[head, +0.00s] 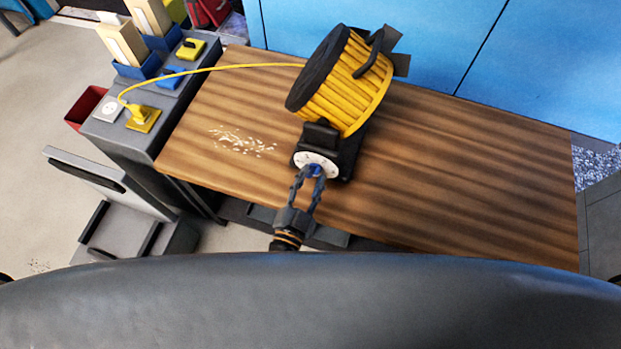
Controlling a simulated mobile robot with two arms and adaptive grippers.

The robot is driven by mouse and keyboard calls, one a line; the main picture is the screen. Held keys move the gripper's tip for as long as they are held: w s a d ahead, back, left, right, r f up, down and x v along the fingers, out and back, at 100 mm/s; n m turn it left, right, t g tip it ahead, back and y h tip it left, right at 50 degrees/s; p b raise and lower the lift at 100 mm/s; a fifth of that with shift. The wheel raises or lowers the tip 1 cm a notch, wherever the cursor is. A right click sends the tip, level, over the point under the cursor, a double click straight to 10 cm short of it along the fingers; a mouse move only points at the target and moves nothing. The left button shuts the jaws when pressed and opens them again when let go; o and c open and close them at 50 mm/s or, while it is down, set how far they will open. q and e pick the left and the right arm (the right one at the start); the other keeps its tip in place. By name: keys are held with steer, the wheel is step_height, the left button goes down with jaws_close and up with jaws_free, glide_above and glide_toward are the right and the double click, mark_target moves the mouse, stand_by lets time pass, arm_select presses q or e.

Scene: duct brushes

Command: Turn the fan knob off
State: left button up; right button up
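The fan unit is black with a large yellow ribbed drum (350,85) and stands on the wooden table. A white round dial plate (309,157) is on the front of its black base (347,155). The small blue fan knob (316,170) sits at the lower part of this dial. My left gripper (311,173) reaches up from the front edge with its two fingertips at the knob, one on each side. Whether the fingers press on the knob is too small to tell. The dial marks are not readable. My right gripper is not in view.
A yellow cable (215,68) runs from the drum to a yellow plug (140,114) on the grey side counter. Pale crumbs (240,142) lie on the table (470,175) left of the fan. The table's right side is clear. Blue panels (380,20) stand behind.

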arm_select(q)
jaws_close()
steer(key=shift+n, duration=0.4)
steer(key=n, duration=0.4)
steer(key=shift+n, duration=0.3)
steer(key=n, duration=0.5)
steer(key=shift+a+n+b, duration=0.15)
steer(key=shift+n+b, duration=0.15)
steer(key=n, duration=0.3)
steer(key=n+b, duration=0.1)
steer(key=n, duration=0.2)
steer(key=shift+a+f+b, duration=0.1)
steer(key=shift+f+b, duration=0.1)
steer(key=shift+b, duration=0.1)
steer(key=n+b, duration=0.1)
steer(key=n, duration=0.3)
steer(key=shift+n+b, duration=0.55)
steer(key=shift+n, duration=0.85)
